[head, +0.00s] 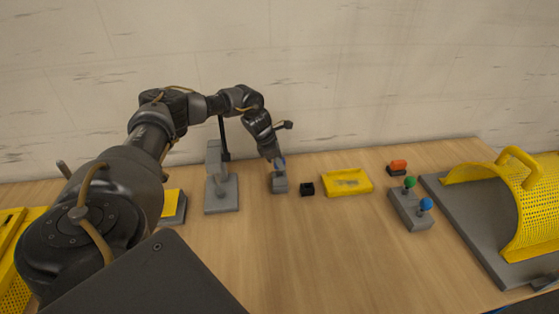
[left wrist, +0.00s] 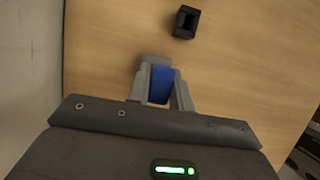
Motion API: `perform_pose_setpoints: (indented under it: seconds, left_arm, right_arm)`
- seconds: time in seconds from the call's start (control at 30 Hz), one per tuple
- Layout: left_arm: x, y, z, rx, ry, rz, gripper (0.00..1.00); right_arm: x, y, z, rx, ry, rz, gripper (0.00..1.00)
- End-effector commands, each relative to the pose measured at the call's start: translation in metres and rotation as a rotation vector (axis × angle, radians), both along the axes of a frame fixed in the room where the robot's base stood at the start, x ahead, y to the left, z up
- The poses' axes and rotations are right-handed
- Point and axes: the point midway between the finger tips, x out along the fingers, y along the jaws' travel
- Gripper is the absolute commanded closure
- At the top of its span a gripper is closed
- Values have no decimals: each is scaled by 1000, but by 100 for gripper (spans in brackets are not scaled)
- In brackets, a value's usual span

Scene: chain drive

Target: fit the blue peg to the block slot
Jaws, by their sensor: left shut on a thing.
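The blue peg (left wrist: 161,86) sits between the two grey fingers of my left gripper (left wrist: 163,98) in the left wrist view. In the head view, my left gripper (head: 275,160) is shut on the peg, and only a sliver of blue shows there. A small grey block (head: 280,185) is directly below the gripper; part of it seems to show past the peg in the left wrist view. I cannot tell whether the peg is in a slot of it. A small black block (head: 307,189) with an opening stands just to the right, apart from the peg. My right gripper is out of view.
A grey stand (head: 221,194) is left of the grey block. A yellow tray (head: 347,183), a red-topped button (head: 398,166) and a grey box (head: 411,213) with green and blue knobs are to the right. A yellow guard (head: 510,195) fills the far right. The front middle of the table is clear.

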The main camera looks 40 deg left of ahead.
Motion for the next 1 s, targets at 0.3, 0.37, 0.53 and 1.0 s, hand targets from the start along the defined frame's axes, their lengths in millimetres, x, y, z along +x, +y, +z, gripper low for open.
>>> perform_pose_setpoints:
  seconds: [0.3,0.37,0.53,1.0]
  left_arm:
    - [0,0,-9,0,0,0,100]
    - [0,0,-11,0,0,0,100]
    - [0,0,-15,0,0,0,100]
    - [0,0,-27,0,0,0,100]
  right_arm:
    - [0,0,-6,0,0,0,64]
    - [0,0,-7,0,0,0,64]
    - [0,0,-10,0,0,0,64]
    - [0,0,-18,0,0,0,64]
